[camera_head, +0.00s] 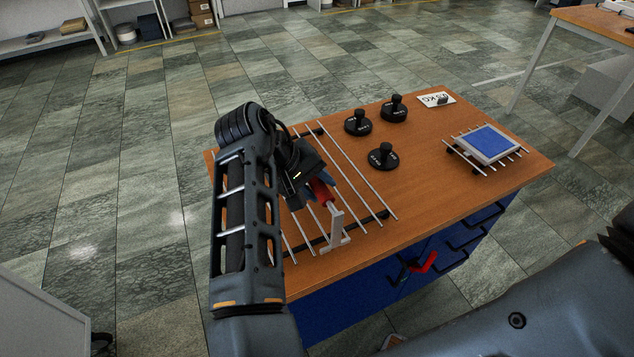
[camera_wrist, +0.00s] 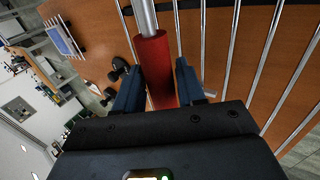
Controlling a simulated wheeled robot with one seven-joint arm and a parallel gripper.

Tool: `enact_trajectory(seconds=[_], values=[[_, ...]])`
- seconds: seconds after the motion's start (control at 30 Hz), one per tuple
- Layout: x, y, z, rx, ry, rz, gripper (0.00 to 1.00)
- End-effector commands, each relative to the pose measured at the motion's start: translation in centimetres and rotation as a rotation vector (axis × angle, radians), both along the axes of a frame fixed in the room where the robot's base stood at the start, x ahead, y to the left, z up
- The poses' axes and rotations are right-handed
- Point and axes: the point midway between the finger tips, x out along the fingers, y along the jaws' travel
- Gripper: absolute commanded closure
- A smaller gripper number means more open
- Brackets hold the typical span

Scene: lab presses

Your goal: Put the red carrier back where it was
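The red carrier shows as a red cylindrical grip on a metal rod in the wrist view (camera_wrist: 155,70). In the head view its red part (camera_head: 321,192) is partly hidden by my gripper, and a pale grey bracket (camera_head: 336,228) shows just below it. My gripper (camera_wrist: 160,85) has its blue fingers on either side of the red grip, seemingly closed on it. In the head view my gripper (camera_head: 312,192) is over the large rack of metal rods (camera_head: 358,178) on the wooden bench. Whether the carrier rests on the rods is unclear.
Several black knobbed weights (camera_head: 383,157) stand right of the large rack. A white label card (camera_head: 436,99) lies behind them. A smaller rod rack (camera_head: 510,164) holds a blue-topped tray (camera_head: 488,143). A red piece (camera_head: 425,262) shows at the blue drawer front.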

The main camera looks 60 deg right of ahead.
Motion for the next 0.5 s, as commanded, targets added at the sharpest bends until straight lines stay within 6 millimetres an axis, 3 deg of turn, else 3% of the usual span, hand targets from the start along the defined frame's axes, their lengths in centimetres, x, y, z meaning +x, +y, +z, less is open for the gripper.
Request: enact_trajectory(seconds=[0.2,0.5], values=[[0.0,0.01,0.03,0.0,0.0,0.0,0.4],[0.07,0.07,0.38,0.0,-0.001,0.001,0.4]])
